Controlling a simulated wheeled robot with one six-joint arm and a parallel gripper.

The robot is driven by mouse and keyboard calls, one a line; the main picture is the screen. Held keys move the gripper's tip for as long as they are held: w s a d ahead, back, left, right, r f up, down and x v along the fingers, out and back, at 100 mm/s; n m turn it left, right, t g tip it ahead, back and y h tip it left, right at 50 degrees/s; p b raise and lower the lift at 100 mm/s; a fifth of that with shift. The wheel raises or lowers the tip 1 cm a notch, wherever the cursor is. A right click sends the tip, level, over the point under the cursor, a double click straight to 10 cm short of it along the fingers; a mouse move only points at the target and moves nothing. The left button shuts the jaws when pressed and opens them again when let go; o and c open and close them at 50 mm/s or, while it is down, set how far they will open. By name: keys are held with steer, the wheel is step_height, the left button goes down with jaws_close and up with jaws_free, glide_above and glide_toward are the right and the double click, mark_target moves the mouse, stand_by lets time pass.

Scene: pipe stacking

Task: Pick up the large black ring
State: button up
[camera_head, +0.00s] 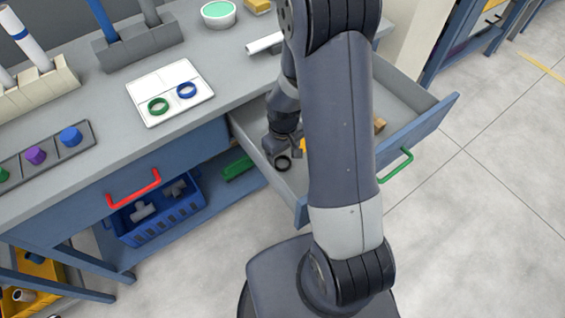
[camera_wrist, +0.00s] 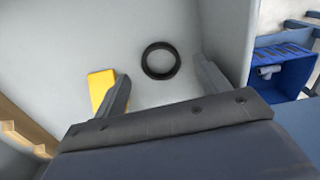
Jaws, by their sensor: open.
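The large black ring (camera_wrist: 160,61) lies flat on the pale floor of an open drawer. It also shows in the head view (camera_head: 283,163), just below the end of my arm. My gripper (camera_wrist: 161,90) is open and empty in the wrist view, with one finger to the left and one to the right of the ring's near side. The ring lies apart from both fingers, a little beyond the gap between them. In the head view my gripper is partly hidden behind my own arm.
A yellow block (camera_wrist: 101,88) lies in the drawer beside my left finger. The open drawer (camera_head: 425,121) has raised walls and a green handle (camera_head: 396,167). A white panel (camera_head: 166,88) with a green ring (camera_head: 158,106) and a blue ring (camera_head: 187,90) lies on the worktop. A blue crate (camera_head: 160,229) sits below.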

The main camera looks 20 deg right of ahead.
mark_target(283, 165)
step_height(283, 165, down, 3)
steer(key=shift+f, duration=0.2)
steer(key=shift+c, duration=0.4)
steer(key=c, duration=1)
steer(key=shift+r, duration=0.1)
step_height(283, 165, up, 19)
steer(key=p, duration=0.8)
